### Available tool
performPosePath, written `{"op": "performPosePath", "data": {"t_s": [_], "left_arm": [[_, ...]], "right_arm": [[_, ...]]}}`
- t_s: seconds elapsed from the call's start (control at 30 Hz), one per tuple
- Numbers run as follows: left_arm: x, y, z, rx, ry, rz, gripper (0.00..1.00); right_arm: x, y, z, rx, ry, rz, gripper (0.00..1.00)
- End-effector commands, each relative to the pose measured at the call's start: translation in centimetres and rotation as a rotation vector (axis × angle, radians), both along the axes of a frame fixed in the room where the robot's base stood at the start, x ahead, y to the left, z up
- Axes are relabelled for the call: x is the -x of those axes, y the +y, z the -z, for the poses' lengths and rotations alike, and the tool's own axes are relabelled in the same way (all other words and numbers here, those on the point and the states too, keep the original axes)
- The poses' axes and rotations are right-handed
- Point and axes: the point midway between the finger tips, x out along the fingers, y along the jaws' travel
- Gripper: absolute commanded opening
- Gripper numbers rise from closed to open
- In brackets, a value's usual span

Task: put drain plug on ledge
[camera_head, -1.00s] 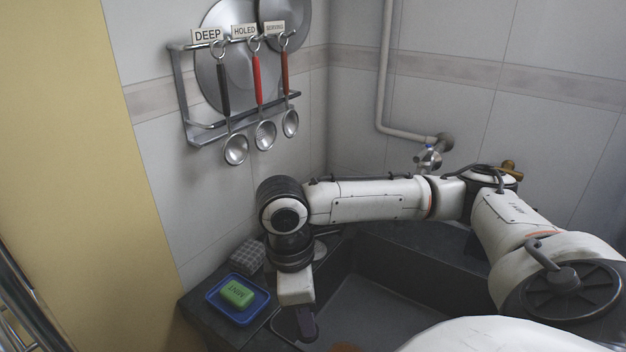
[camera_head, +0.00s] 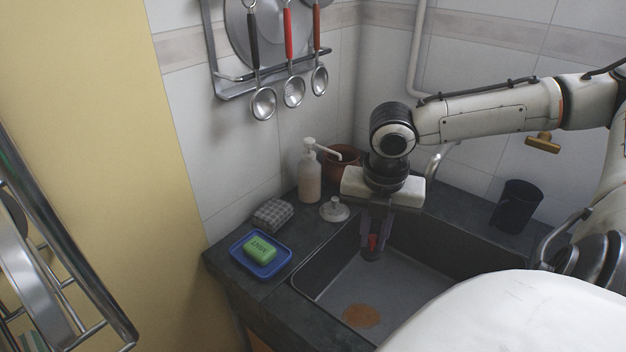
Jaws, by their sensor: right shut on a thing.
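My right gripper (camera_head: 375,242) hangs fingers down over the sink basin (camera_head: 400,285). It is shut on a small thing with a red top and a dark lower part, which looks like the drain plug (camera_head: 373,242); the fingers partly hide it. It appears to be held above the basin floor. The dark stone ledge (camera_head: 300,224) runs along the basin's left and back sides. A silver domed piece with a knob (camera_head: 334,210) stands on the ledge, left of the gripper. My left gripper is out of view.
On the ledge are a blue tray with green soap (camera_head: 260,249), a checked cloth (camera_head: 272,215), a soap dispenser (camera_head: 310,178), a brown pot (camera_head: 341,164) and a black cup (camera_head: 516,206). A rust-coloured patch (camera_head: 361,316) marks the basin floor. Ladles (camera_head: 263,103) hang above.

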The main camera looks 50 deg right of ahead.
Motion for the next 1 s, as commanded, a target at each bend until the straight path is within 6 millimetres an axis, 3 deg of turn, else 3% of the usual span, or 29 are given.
{"op": "performPosePath", "data": {"t_s": [0.4,0.57,0.8,1.0], "left_arm": [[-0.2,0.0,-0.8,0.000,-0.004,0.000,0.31],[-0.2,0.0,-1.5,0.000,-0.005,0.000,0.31],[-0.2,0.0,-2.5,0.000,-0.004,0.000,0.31],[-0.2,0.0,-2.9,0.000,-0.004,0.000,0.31]], "right_arm": [[-4.1,0.6,-0.2,-0.011,-0.004,0.010,0.00],[-7.0,0.8,-0.4,-0.011,-0.005,0.009,0.00],[-13.0,1.3,-0.4,-0.008,-0.002,0.011,0.00],[-17.0,1.5,-0.2,-0.006,-0.001,0.012,0.00]]}}
